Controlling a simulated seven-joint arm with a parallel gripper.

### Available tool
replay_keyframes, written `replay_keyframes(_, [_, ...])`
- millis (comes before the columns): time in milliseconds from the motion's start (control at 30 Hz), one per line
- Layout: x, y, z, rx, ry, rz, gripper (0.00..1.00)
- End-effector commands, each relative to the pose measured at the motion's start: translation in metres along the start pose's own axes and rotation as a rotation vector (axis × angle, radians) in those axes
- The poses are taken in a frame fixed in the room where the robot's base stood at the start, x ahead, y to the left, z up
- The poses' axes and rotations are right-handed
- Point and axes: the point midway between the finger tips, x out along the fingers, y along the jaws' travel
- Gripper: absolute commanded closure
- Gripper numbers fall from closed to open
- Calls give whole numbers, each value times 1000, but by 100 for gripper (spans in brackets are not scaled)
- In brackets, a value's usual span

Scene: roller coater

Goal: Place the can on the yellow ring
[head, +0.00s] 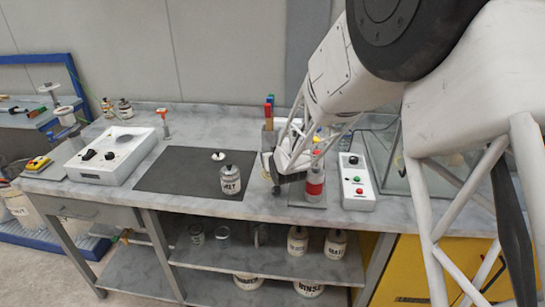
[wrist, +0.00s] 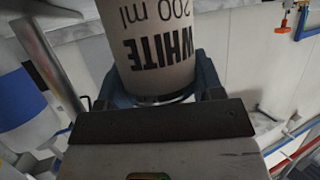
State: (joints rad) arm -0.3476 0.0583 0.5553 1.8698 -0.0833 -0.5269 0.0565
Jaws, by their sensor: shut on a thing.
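My gripper (head: 283,172) is above the right part of the bench, beside the dark mat. In the wrist view, its dark blue jaws (wrist: 157,88) are closed around a pale can (wrist: 157,50) with "WHITE 200 ml" in dark letters. The lettering appears upside down there. In the head view, the held can is mostly hidden by my gripper and arm. Another labelled can (head: 230,180) with a dark top stands upright on the mat. I cannot make out the yellow ring in either view.
A red-banded bottle (head: 315,183) and a button box (head: 357,182) stand close on the right. A white device (head: 110,156) is at left.

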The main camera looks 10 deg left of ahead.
Motion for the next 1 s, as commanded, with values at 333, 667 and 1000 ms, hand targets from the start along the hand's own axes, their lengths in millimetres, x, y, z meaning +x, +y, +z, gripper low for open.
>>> replay_keyframes(333, [4,0,19,0,-16,0,38])
replay_keyframes(667, [4,0,21,0,-20,-1,14])
replay_keyframes(1000, [1,0,15,-1,-22,-1,14])
